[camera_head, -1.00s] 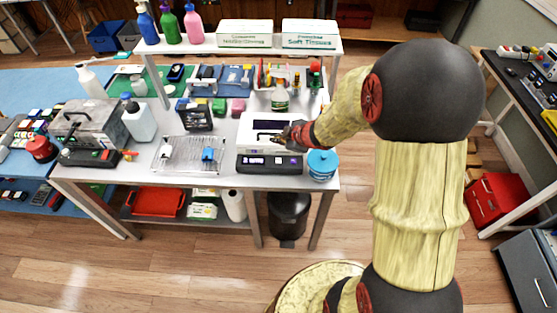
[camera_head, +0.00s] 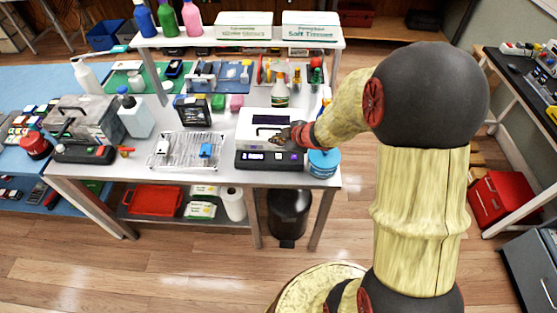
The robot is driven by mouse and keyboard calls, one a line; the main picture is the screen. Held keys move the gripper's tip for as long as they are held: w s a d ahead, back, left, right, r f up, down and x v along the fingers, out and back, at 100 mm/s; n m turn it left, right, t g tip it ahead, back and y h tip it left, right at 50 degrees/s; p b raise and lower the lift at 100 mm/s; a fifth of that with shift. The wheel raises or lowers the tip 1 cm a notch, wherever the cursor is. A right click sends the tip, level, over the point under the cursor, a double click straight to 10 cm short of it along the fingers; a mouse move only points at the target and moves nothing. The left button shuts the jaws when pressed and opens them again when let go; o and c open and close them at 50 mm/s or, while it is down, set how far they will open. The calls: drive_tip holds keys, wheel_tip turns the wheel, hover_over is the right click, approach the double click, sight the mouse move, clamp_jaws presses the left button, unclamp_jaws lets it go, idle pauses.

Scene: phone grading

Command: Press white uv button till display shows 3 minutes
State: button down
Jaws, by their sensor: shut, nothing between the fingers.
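A dark control box with a small lit display (camera_head: 253,156) sits at the front right of the table, with small light buttons on its front face to the right of the display. The display digits are too small to read. Behind it stands a white box-shaped unit (camera_head: 255,124) with a dark slot. My gripper (camera_head: 279,139) is shut and empty, just above the right part of the control box. I cannot tell whether it touches a button; the white UV button is not clearly made out.
A blue round tub (camera_head: 322,163) stands right of the control box, near the table's edge. A wire rack tray (camera_head: 187,152) with a blue item lies to the left. A shelf (camera_head: 230,41) with tissue boxes and bottles spans the back.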

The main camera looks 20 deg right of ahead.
drive_tip(key=b, duration=0.4)
hover_over(277, 157)
wheel_tip(277, 157, down, 4)
drive_tip(key=shift+s+f, duration=0.1)
drive_tip(key=shift+f, duration=0.6)
drive_tip(key=shift+f, duration=0.15)
idle(0.5)
drive_tip(key=shift+f+b, duration=0.3)
drive_tip(key=shift+f+b, duration=0.3)
drive_tip(key=shift+f, duration=0.15)
idle(0.7)
drive_tip(key=shift+r, duration=0.1)
drive_tip(key=shift+r+p, duration=0.8)
drive_tip(key=shift+p, duration=0.3)
